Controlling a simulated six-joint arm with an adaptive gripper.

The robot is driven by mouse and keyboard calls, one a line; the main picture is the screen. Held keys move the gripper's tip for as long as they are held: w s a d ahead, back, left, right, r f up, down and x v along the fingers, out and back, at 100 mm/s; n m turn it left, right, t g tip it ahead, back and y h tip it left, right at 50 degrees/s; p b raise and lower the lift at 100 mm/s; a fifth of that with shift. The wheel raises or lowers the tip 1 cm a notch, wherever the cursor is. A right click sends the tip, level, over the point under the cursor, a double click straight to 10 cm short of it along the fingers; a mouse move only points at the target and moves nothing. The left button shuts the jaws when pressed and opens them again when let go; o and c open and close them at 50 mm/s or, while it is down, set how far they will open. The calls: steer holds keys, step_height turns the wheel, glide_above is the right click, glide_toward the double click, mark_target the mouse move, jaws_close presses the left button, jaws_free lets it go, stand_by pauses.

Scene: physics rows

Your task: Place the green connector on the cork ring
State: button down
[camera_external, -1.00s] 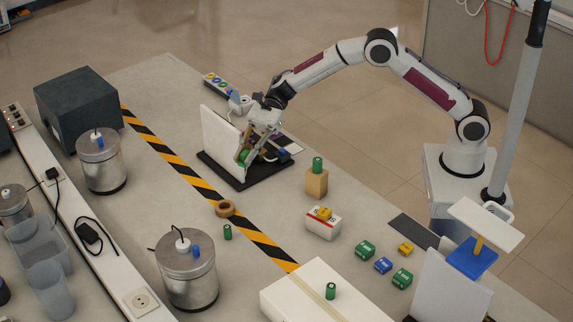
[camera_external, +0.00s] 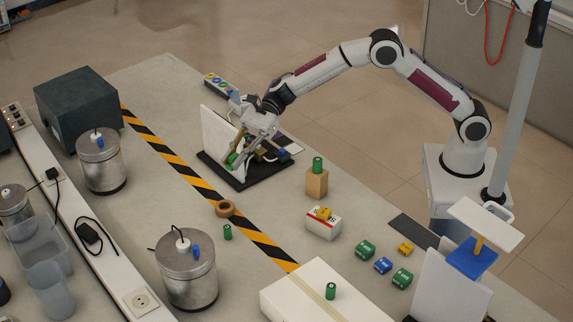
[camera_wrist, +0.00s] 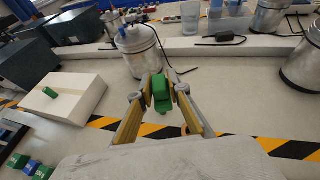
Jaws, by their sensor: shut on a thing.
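My gripper (camera_external: 237,160) is at the black base with the upright white panel, left of the table's middle. It is shut on a green connector (camera_wrist: 161,92), held between the fingertips in the wrist view. In the external view the green connector (camera_external: 232,158) is partly covered by the fingers. The brown cork ring (camera_external: 225,208) lies on the table on the striped tape, nearer the camera than my gripper and apart from it. In the wrist view the ring is mostly hidden behind the right finger.
The white panel (camera_external: 215,132) stands beside my gripper. A green cylinder (camera_external: 227,232) stands near the ring; another tops a wooden block (camera_external: 317,183). A metal canister (camera_external: 188,275) stands nearer the camera. A white box (camera_external: 322,295) lies at front. Table between base and ring is clear.

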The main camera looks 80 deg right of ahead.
steer(key=shift+w+d+m+t+h, duration=0.45)
steer(key=shift+w+m, duration=0.1)
steer(key=shift+w, duration=0.25)
steer(key=shift+w+d+m+t+h, duration=0.4)
steer(key=shift+w+m+t, duration=0.15)
steer(key=shift+w, duration=0.25)
steer(key=shift+w+d+m+t+h, duration=0.4)
steer(key=shift+w+m, duration=0.2)
steer(key=shift+w, duration=0.2)
step_height(320, 180, down, 14)
steer(key=shift+f, duration=0.1)
steer(key=shift+f, duration=1.9)
steer(key=shift+f, duration=0.15)
steer(key=c, duration=1.9)
jaws_free()
steer(key=shift+r, duration=0.2)
